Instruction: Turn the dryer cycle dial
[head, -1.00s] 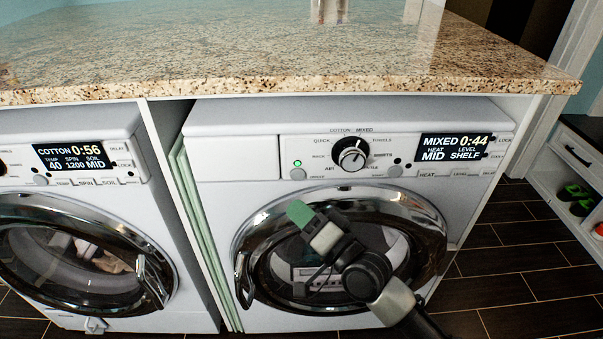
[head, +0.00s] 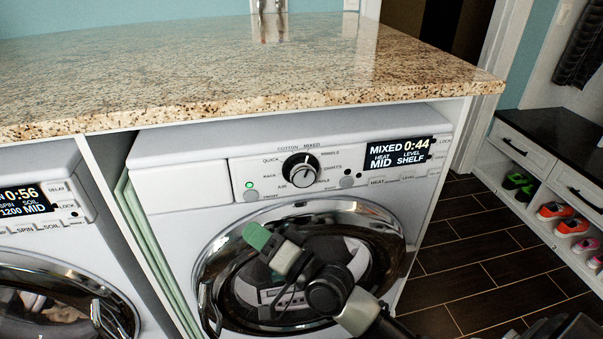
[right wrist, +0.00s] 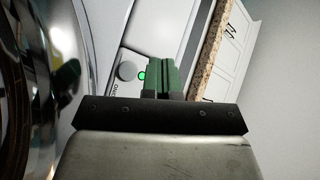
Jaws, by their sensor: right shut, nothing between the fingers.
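The dryer (head: 185,190) is the right-hand white machine under the counter. Its round black and chrome cycle dial (head: 300,169) sits in the middle of its control panel, with cycle names around it. The dryer display (head: 398,153) reads MIXED 0:44, MID heat, SHELF level. My right gripper (head: 257,236), with green fingertips, is in front of the dryer door, below and left of the dial and apart from it. In the right wrist view its green fingers (right wrist: 163,75) are together and empty, near the lit green light; the dial does not show there. My left gripper is not in view.
The granite counter (head: 220,75) overhangs the machines, close above the panel. The chrome-rimmed dryer door (head: 390,222) is behind my right arm. A washer (head: 45,245) stands at left. The dark floor (head: 480,240) at right is open, up to a shoe bench (head: 553,130).

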